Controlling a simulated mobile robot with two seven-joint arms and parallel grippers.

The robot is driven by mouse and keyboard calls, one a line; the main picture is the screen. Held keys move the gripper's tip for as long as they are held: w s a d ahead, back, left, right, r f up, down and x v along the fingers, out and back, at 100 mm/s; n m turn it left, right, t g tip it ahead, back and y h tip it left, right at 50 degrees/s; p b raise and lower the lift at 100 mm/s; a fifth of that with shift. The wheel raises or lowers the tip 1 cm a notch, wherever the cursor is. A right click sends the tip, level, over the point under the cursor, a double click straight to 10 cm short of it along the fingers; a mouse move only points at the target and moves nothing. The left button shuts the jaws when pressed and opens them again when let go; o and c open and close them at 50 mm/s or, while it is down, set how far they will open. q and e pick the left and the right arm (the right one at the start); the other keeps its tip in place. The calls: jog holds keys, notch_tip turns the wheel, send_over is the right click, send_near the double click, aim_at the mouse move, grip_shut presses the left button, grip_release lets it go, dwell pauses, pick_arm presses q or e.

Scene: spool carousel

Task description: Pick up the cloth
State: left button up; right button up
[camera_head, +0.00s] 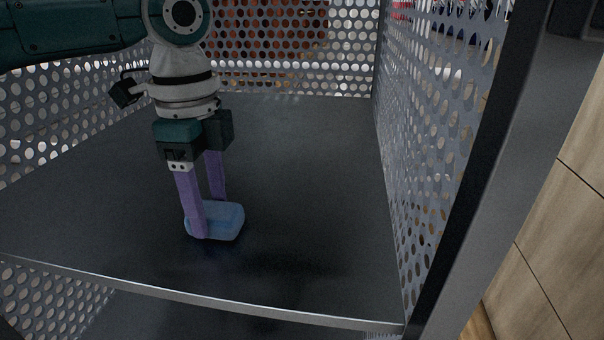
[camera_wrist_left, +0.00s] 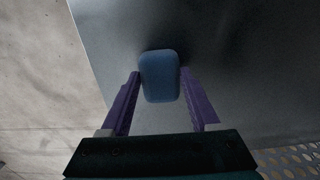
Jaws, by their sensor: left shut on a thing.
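The cloth is a small blue rounded block (camera_head: 228,222) on or just above the dark shelf in the head view. My left gripper (camera_head: 207,218) comes down from above with its two purple fingers on either side of the cloth and is shut on it. In the left wrist view the cloth (camera_wrist_left: 160,76) sits between the fingertips of the left gripper (camera_wrist_left: 159,80). I cannot tell whether the cloth still touches the shelf. My right gripper is not in view.
The dark shelf (camera_head: 310,200) is otherwise bare. Perforated metal panels stand at its back (camera_head: 300,75), left and right (camera_head: 425,150). Its front edge (camera_head: 200,300) is open. A dark post (camera_head: 490,140) stands at the right front.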

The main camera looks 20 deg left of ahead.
aim_at(208, 208)
pick_arm(q)
jog(key=c, duration=0.4)
jog(key=shift+c, duration=0.2)
jog(key=shift+r+p, duration=0.5)
notch_tip(208, 208, up, 3)
jog(key=p, duration=0.2)
jog(key=shift+a+r+p, duration=0.1)
jog(key=shift+r+p, duration=0.05)
jog(key=shift+p, duration=0.15)
jog(key=s+a+p, duration=0.1)
jog(key=a, duration=0.4)
jog(key=s+a+p, duration=0.1)
jog(key=a, duration=0.4)
jog(key=s+a+p, duration=0.1)
jog(key=s+a, duration=0.1)
jog(key=a, duration=0.4)
jog(key=shift+f, duration=0.4)
jog(key=shift+s+a, duration=0.1)
jog(key=shift+a, duration=0.6)
